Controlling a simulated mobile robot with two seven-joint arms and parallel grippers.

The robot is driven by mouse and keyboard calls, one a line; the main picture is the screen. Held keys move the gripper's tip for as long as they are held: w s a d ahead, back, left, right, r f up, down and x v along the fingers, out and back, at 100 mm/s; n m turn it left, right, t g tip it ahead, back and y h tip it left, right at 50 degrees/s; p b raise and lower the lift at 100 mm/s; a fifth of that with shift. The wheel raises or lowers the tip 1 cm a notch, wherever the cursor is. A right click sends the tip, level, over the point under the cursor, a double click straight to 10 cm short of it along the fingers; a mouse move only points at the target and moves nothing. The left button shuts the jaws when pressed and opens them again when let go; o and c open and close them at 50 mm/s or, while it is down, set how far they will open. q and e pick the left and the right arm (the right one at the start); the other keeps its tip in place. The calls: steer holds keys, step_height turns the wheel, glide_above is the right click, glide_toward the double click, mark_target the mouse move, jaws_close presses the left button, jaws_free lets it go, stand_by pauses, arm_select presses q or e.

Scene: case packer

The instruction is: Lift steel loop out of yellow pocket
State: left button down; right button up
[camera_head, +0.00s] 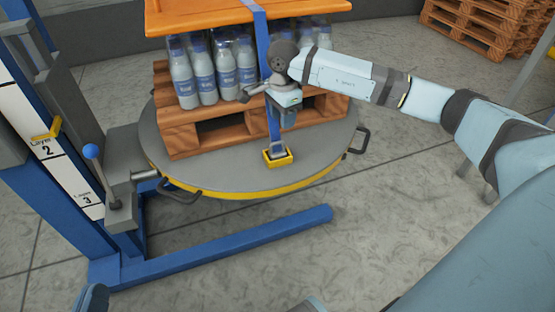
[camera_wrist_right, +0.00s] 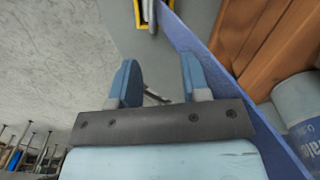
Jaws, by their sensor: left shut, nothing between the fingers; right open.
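The yellow pocket (camera_head: 277,162) sits near the front of the round turntable, with the lower end of a blue strap (camera_head: 273,125) above it. In the right wrist view the yellow pocket (camera_wrist_right: 139,14) is cut by the top edge. A grey metal piece in it, apparently the steel loop (camera_wrist_right: 152,14), shows only partly. My right gripper (camera_head: 289,122) is above the pocket, beside the strap. It is open, and in the wrist view its blue fingers (camera_wrist_right: 158,80) are apart and hold nothing. My left gripper (camera_head: 92,298) appears only partly at the bottom left edge, shut and away from the pocket.
A wooden pallet (camera_head: 190,140) stands on the turntable (camera_head: 215,174) with wrapped bottles (camera_head: 205,78) under an orange board (camera_head: 200,16). The blue mast (camera_head: 60,110) with a lever (camera_head: 92,152) stands left. A blue floor leg (camera_head: 230,238) runs in front. Open floor lies front right.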

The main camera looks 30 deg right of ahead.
mark_target(284, 142)
step_height(284, 142, down, 4)
steer(key=shift+r+b, duration=0.15)
steer(key=shift+b, duration=0.25)
steer(key=shift+s+f, duration=0.1)
steer(key=shift+f, duration=0.35)
steer(key=f+b, duration=0.2)
steer(key=f, duration=0.1)
steer(key=f+b, duration=0.1)
steer(key=shift+s+f, duration=0.25)
steer(key=shift+s, duration=0.05)
arm_select(q)
steer(key=f, duration=0.1)
steer(key=f+m, duration=0.1)
steer(key=f, duration=0.1)
steer(key=shift+w+a+f+g, duration=0.15)
steer(key=shift+w+f+g, duration=0.05)
steer(key=shift+w+g, duration=0.2)
arm_select(e)
steer(key=shift+c, duration=0.4)
jaws_close()
